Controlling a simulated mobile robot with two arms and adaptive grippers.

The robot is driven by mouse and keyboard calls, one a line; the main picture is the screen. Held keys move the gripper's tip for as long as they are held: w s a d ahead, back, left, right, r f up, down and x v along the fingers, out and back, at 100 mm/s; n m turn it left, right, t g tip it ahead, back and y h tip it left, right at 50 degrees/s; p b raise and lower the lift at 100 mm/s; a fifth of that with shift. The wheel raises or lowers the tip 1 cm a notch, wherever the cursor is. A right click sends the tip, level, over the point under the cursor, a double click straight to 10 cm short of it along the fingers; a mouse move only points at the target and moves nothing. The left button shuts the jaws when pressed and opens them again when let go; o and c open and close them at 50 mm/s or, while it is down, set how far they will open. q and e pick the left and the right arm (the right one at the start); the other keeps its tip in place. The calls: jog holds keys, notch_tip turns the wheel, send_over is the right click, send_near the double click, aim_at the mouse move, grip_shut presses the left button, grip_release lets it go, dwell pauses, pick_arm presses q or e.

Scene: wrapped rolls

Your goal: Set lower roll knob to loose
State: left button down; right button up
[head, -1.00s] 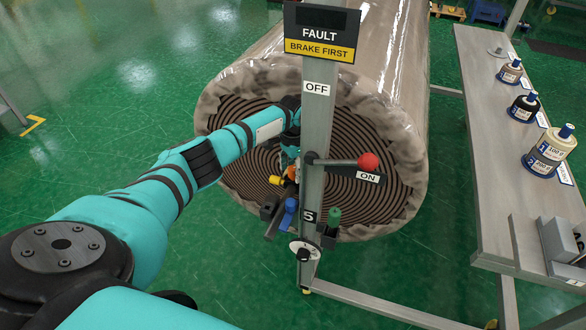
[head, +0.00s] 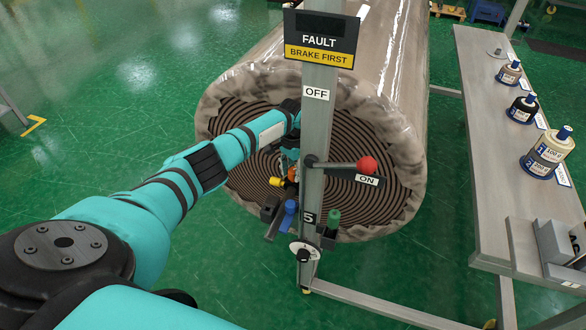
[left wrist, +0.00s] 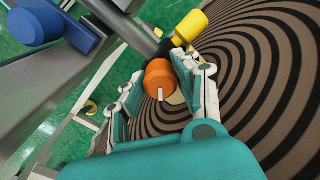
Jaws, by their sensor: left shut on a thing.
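An orange knob (left wrist: 160,78) with a white mark on its face shows in the left wrist view. In the head view the orange knob (head: 291,174) is small, just left of the grey post. My left gripper (left wrist: 157,84) is shut on it, with one finger on each side. In the head view my left gripper (head: 289,156) is partly hidden behind the post and my wrist. A yellow knob (head: 276,182) sits left of and below the orange one; I cannot read any setting labels by them. My right gripper is not in view.
The grey post (head: 315,130) carries a red-balled lever (head: 367,165) by the ON label, blue (head: 290,212) and green (head: 333,216) knobs, and a dial (head: 304,251) low down. A bench (head: 490,170) with bottles is at right.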

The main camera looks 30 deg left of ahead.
aim_at(293, 170)
pick_arm(q)
jog(key=n+p, duration=0.2)
jog(key=n, duration=0.2)
jog(key=shift+d+r+n, duration=0.1)
jog(key=shift+r+n, duration=0.05)
jog(key=shift+n, duration=0.15)
jog(key=n+p, duration=0.2)
jog(key=n, duration=0.2)
jog(key=shift+w+n, duration=0.1)
jog(key=shift+n, duration=0.3)
jog(key=c, duration=0.9)
grip_release()
jog(key=shift+c, duration=0.2)
notch_tip(293, 170, up, 12)
